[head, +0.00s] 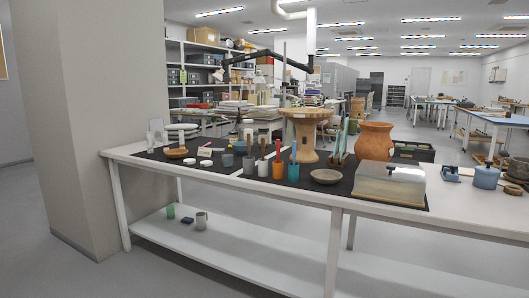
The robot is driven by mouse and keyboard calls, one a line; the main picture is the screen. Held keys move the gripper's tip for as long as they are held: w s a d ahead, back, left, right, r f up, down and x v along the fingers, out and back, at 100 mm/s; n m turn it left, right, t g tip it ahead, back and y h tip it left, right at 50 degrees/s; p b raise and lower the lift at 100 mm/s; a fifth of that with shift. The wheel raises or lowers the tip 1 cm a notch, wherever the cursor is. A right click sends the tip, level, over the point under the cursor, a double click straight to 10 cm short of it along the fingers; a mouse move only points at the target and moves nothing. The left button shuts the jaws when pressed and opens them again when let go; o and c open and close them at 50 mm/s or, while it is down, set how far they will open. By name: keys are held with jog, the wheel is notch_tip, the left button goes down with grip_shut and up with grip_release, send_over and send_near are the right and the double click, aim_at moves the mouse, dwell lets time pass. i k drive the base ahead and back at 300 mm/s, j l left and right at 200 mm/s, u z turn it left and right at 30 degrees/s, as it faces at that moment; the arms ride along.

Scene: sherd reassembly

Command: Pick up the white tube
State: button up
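A white worktable (145,160) with a dark mat (225,178) stands ahead of me. I cannot clearly make out a white tube. White or pale items near the table's left end are a small cream piece (205,151), two low white discs (206,163) and an upright white jar (248,126). They are too small to tell whether one is the tube. My gripper is not in view.
The mat also carries cups with tools (278,170), a shallow bowl (325,176), a large wooden pedestal (306,130), an orange pot (375,141) and a clear-covered box (391,184). A pillar (110,110) stands at left. Floor (75,265) in front looks clear.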

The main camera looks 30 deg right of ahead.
aim_at(181, 138)
jog(key=z, duration=0.25)
jog(key=i+j+z, duration=0.15)
jog(key=i+j, duration=0.2)
jog(key=i+j+z, duration=0.1)
jog(key=i+j, duration=0.25)
jog(key=i+j+z, duration=0.15)
jog(key=i+j, duration=0.15)
jog(key=j, duration=0.25)
jog(key=i+j+z, duration=0.1)
jog(key=i+j, duration=0.2)
jog(key=j, duration=0.2)
jog(key=i+j+z, duration=0.15)
jog(key=j, duration=0.35)
jog(key=i+j+z, duration=0.15)
jog(key=i+j, duration=0.2)
jog(key=j, duration=0.2)
jog(key=i+j+z, duration=0.1)
jog(key=i+j, duration=0.15)
jog(key=j, duration=0.3)
jog(key=i+j+z, duration=0.15)
jog(key=j, duration=0.45)
